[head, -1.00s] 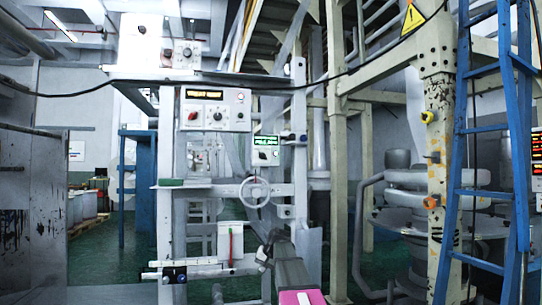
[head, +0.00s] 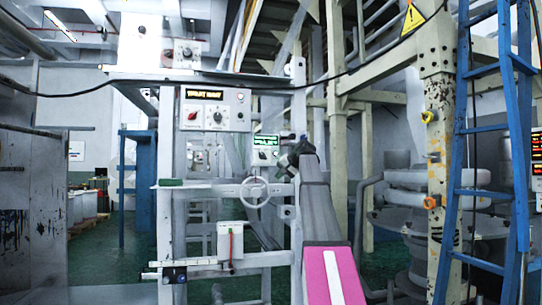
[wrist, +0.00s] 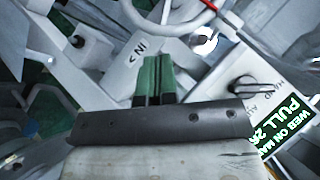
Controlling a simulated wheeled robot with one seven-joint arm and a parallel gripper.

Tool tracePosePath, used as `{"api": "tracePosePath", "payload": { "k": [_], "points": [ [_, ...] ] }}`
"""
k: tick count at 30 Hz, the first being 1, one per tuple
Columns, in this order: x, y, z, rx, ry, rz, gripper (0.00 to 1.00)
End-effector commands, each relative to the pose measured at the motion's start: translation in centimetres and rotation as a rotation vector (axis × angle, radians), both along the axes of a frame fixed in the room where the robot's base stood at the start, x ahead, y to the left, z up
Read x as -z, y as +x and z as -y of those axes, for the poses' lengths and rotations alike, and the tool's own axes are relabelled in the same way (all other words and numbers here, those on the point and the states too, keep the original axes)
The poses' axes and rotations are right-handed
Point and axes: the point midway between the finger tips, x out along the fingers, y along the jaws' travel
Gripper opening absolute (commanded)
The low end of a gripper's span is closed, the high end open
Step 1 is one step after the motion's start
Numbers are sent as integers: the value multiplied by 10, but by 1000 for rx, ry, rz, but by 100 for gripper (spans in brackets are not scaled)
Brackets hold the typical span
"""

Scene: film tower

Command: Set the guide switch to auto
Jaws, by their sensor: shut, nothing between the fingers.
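The guide switch is a dark knob (wrist: 250,88) on a white panel, with the labels HAND and AU… printed beside it. One end of its bar lies toward HAND in the wrist view. In the head view the switch (head: 263,155) sits on the small box with a green display (head: 266,143). The display (wrist: 286,124) is cut off by the frame in the wrist view. My gripper (wrist: 153,80) has green fingers, shut and empty, left of the knob and apart from it. In the head view my gripper (head: 292,160) is just right of the box.
A grey handwheel (head: 254,191) is just below the box, and its rim also shows in the wrist view (wrist: 165,22). A larger control panel (head: 213,110) is up and left. A yellowish post (head: 438,150) and a blue ladder (head: 485,150) stand to the right.

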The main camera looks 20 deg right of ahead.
Motion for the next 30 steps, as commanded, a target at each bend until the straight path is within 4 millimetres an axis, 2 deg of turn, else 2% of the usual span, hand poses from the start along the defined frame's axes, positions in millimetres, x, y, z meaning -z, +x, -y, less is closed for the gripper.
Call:
{"api": "tracePosePath", "payload": {
  "k": [1, 6, 9, 12, 18, 30],
  "points": [
    [-26, 1, 6, 1, 8, 18, 0],
    [-89, -10, 16, -1, 33, 64, 0],
    [-115, -16, 19, -4, 42, 83, 0],
    [-132, -20, 21, -6, 48, 95, 0],
    [-145, -24, 22, -7, 54, 105, 0],
    [-143, -23, 21, -8, 54, 105, 0]
  ]
}}
